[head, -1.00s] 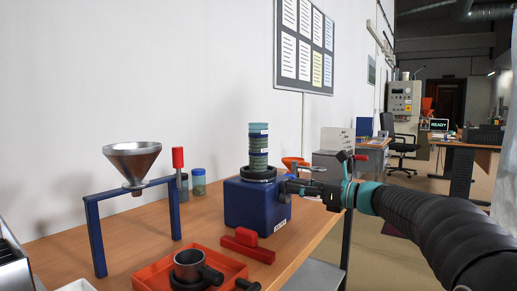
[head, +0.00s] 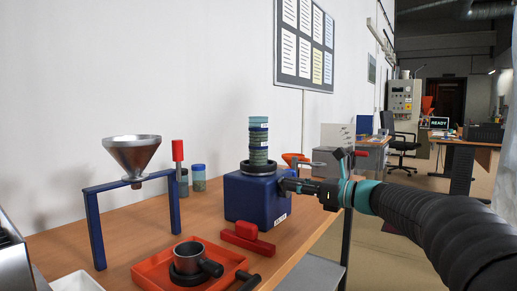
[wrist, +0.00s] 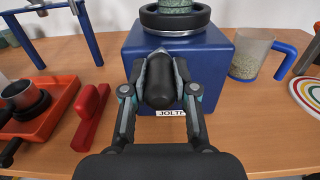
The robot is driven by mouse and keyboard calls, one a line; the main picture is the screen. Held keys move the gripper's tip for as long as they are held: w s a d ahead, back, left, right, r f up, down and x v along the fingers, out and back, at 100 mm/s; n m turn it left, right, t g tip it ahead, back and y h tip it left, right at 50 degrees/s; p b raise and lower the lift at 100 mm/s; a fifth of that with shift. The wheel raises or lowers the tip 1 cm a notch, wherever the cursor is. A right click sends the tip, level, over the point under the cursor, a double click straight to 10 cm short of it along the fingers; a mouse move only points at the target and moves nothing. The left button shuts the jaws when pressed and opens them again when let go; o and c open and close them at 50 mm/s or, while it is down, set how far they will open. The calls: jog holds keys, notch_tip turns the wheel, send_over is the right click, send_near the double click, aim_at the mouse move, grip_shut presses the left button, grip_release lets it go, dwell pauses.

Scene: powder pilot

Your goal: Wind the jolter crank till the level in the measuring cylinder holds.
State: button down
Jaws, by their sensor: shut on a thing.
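The jolter is a blue box (head: 248,203) on the wooden bench, with a label on its front. The measuring cylinder (head: 259,147) stands upright in the dark ring on top of the box, with greenish powder inside. In the wrist view only its base shows, at the top edge. My gripper (head: 288,186) is at the right side of the box in the head view. In the wrist view my gripper (wrist: 161,85) is shut on the black crank knob (wrist: 160,92), in front of the blue face. The crank arm behind the knob is hidden.
A steel funnel (head: 132,154) sits on a blue stand (head: 97,236) at left. An orange tray (head: 147,268) holds a dark cup (head: 186,256). A red block-handled tool (head: 248,240) lies before the jolter. A blue-handled jug (wrist: 250,55) stands right of it in the wrist view.

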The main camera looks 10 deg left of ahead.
jog(key=shift+s+a+f+b, duration=0.25)
jog(key=shift+s+f+b, duration=0.45)
jog(key=shift+f+b, duration=0.25)
jog(key=shift+f+b, duration=0.7)
jog(key=shift+f, duration=0.55)
jog(key=shift+w+d+f, duration=0.15)
jog(key=shift+w+f, duration=0.2)
jog(key=shift+f, duration=0.15)
jog(key=shift+w+d+f, duration=0.1)
jog(key=shift+w+f, duration=0.2)
jog(key=shift+f, duration=0.2)
jog(key=shift+r, duration=0.1)
